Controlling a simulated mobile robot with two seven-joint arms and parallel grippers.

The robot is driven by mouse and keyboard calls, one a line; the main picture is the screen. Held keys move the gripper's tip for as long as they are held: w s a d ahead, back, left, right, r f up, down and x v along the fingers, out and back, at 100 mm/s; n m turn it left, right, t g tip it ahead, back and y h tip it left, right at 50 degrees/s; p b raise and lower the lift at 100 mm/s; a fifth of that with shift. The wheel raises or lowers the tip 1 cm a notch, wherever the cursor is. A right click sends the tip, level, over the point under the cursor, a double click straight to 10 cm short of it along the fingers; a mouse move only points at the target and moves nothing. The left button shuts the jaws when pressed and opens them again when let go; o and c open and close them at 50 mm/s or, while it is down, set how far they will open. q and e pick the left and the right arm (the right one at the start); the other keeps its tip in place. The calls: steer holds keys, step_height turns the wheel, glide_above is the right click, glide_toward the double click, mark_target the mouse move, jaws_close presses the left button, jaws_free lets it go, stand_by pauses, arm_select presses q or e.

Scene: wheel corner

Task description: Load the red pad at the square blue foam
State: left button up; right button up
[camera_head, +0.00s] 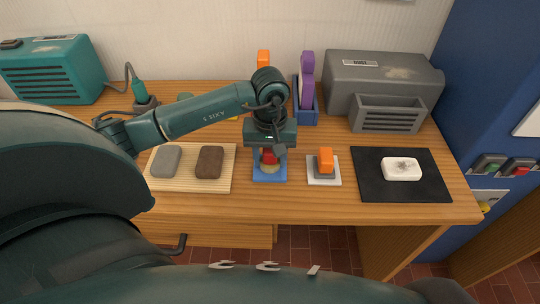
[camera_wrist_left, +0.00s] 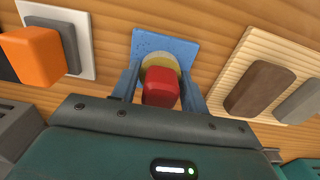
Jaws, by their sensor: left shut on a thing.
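The red pad (camera_head: 269,156) has a red block-like grip over a pale yellow round base. My left gripper (camera_head: 269,160) points down and is shut on it. In the left wrist view the red grip (camera_wrist_left: 161,88) sits between the two fingers, with the yellow base (camera_wrist_left: 160,66) beyond it. The square blue foam (camera_head: 270,173) lies flat on the table directly under the pad; it also shows in the left wrist view (camera_wrist_left: 176,46). Whether the base touches the foam I cannot tell. My right gripper is not in view.
An orange-handled block (camera_head: 325,160) stands on a white square to the right. A black mat (camera_head: 375,185) holds a white block (camera_head: 401,169). A ribbed wooden board (camera_head: 190,185) with grey and brown blocks lies left. Behind are a purple tool (camera_head: 307,75) and grey machine (camera_head: 385,75).

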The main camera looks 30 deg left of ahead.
arm_select(q)
steer(key=shift+s, duration=0.1)
stand_by(0.4)
steer(key=shift+r+p, duration=1.9)
steer(key=shift+r, duration=1.6)
